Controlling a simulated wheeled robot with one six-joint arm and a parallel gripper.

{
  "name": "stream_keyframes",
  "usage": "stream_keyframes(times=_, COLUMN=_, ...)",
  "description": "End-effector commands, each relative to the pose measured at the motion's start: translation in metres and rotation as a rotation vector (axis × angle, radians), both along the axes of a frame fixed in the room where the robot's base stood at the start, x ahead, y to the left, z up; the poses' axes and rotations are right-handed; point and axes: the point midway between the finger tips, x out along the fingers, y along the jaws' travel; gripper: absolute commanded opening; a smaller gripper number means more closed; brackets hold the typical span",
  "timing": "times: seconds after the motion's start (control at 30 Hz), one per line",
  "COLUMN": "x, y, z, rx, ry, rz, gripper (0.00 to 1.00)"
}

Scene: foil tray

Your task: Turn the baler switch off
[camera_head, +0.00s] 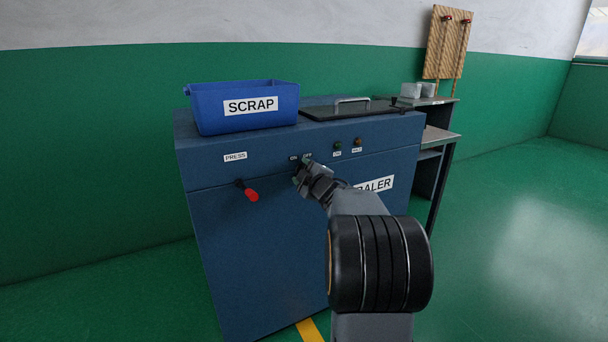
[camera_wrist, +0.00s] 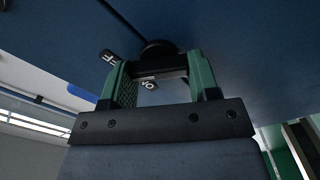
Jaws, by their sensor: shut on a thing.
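The baler (camera_head: 235,255) is a blue cabinet with a "BALER" label on its front. Its switch is a dark round knob (camera_wrist: 158,48) with a bar grip, seen in the wrist view between my green finger pads. My gripper (camera_wrist: 158,70) is shut on the switch; in the head view my gripper (camera_head: 302,174) is at the front panel, just below the ON and OFF labels, and hides most of the switch. The OFF label (camera_wrist: 109,57) and the ON label (camera_wrist: 149,84) show in part in the wrist view. I cannot tell which label the switch points to.
A red-tipped PRESS lever (camera_head: 250,192) sticks out left of my gripper. A blue SCRAP bin (camera_head: 205,108) and a dark lid (camera_head: 330,113) with a handle are on top. A workbench (camera_head: 440,133) stands at the right.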

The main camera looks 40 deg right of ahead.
Motion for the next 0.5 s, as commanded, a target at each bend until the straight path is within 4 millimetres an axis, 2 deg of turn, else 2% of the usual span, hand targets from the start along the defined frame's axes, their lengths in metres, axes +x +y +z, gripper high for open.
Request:
stream_keyframes(times=0.3, x=0.0, y=-0.0005, z=0.0019, rx=-0.006, ry=-0.002, rz=-0.001, gripper=0.32)
stream_keyframes(times=0.33, x=0.0, y=-0.0005, z=0.0019, rx=-0.006, ry=-0.002, rz=-0.001, gripper=0.58)
stream_keyframes(times=0.5, x=0.0, y=-0.0003, z=0.0012, rx=-0.004, ry=-0.002, rz=0.0, gripper=0.74)
